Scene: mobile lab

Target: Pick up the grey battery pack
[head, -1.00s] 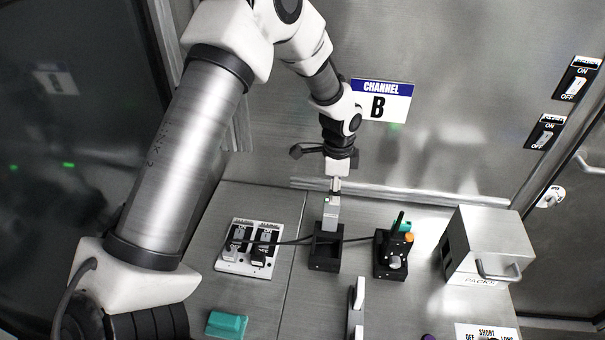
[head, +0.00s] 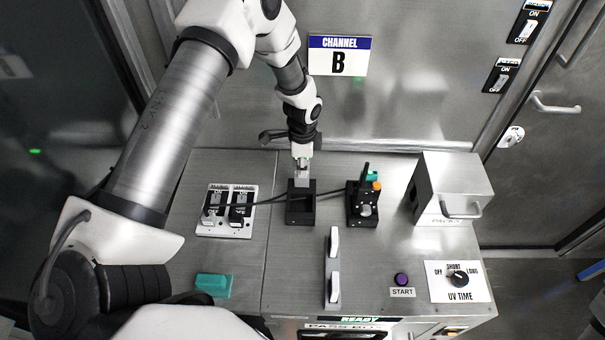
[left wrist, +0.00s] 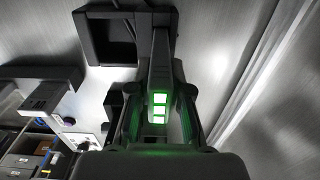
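The grey battery pack (head: 302,177) stands upright at the back of a black open-topped holder (head: 301,216) on the steel bench. In the left wrist view the pack (left wrist: 159,66) is dark, with lit green bars on its near end. The holder (left wrist: 88,36) shows beyond it at upper left. My left gripper (head: 302,163) points down over the pack's top. In the left wrist view its fingers (left wrist: 160,112) stand on either side of the pack, with narrow dark gaps beside it, and look open. The pack's lower end is hidden. My right gripper is not in view.
A black device with an orange knob (head: 376,186) stands close right of the holder. A metal box (head: 455,185), upright white handles (head: 334,243) and a teal block (head: 213,284) are also on the bench.

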